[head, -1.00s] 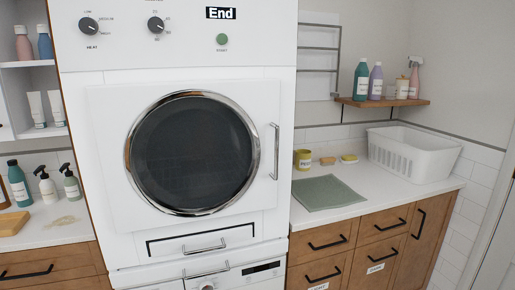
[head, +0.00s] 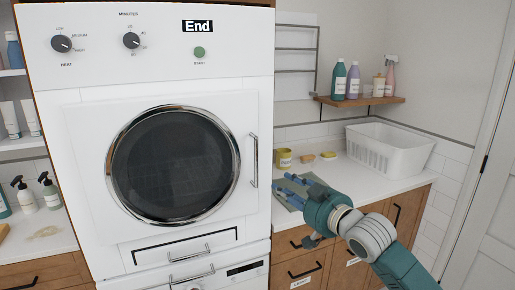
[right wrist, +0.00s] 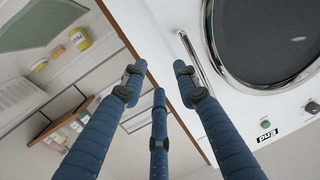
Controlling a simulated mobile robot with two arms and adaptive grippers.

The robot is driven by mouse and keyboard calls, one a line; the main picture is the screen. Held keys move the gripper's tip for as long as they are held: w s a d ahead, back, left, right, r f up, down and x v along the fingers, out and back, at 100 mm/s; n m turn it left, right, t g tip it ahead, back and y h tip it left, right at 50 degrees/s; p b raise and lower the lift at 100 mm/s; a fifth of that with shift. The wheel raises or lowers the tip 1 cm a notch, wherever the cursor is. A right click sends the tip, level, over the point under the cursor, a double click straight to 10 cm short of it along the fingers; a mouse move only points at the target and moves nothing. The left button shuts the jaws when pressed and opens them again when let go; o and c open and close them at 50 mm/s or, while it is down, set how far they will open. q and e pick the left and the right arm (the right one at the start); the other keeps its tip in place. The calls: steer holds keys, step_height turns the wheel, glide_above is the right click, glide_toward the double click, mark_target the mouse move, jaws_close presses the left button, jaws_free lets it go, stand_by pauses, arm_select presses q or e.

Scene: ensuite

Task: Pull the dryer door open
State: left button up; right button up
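The white dryer door (head: 90,150) has a round dark window (head: 172,165) with a chrome ring and sits flush and shut. Its vertical metal handle (head: 254,160) is on the door's right edge. My right gripper (head: 291,191) is to the right of the handle, over the counter, with blue fingers apart and nothing held. In the right wrist view, the open fingers (right wrist: 156,82) point toward the dryer's side edge, and the handle (right wrist: 194,62) appears close beside the right fingertip, with no clear contact. My left gripper is not in view.
The counter (head: 375,180) right of the dryer holds a green cloth, a yellow cup (head: 283,158), soap and a white basket (head: 388,148). A wooden shelf (head: 360,101) with bottles is above. Wooden drawers (head: 305,268) are below, and a white room door (head: 490,200) is at right.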

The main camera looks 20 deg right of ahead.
steer(key=s+a+r+n+y, duration=0.1)
steer(key=s+a+r, duration=0.25)
steer(key=r, duration=0.45)
steer(key=shift+t, duration=0.4)
steer(key=w+p, duration=0.1)
steer(key=w, duration=0.2)
steer(key=w+a+p, duration=0.1)
steer(key=w, duration=0.3)
steer(key=w+a+p, duration=0.1)
steer(key=w+p, duration=0.1)
steer(key=w, duration=0.2)
steer(key=shift+w+f, duration=0.1)
steer(key=shift+a, duration=0.1)
jaws_close()
